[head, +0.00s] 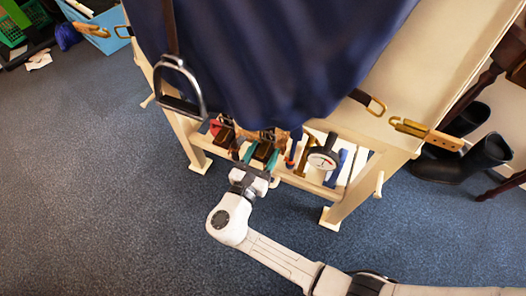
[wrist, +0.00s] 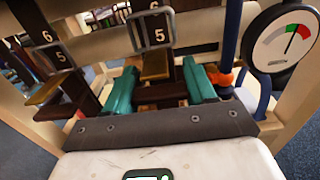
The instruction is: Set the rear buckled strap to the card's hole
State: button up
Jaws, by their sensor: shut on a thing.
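My gripper (head: 259,158) reaches the trestle's lower shelf. On the trestle's right, a dark strap with a brass buckle (head: 368,102) and a tan strap with brass hardware (head: 428,133) lie apart. Which strap is the rear one I cannot tell.
A round dial gauge (head: 322,158) and several tools stand right of my gripper on the shelf. A navy cloth (head: 270,60) hangs above. A stirrup (head: 180,85) hangs at left. Black boots (head: 465,155) stand at right. The blue floor (head: 90,180) is clear at left.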

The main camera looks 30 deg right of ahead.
jog(key=o, duration=1.5)
jog(key=p+v, duration=0.1)
jog(key=v, duration=0.9)
jog(key=shift+s+a+p, duration=0.25)
jog(key=shift+a+p, duration=0.1)
jog(key=shift+p, duration=0.05)
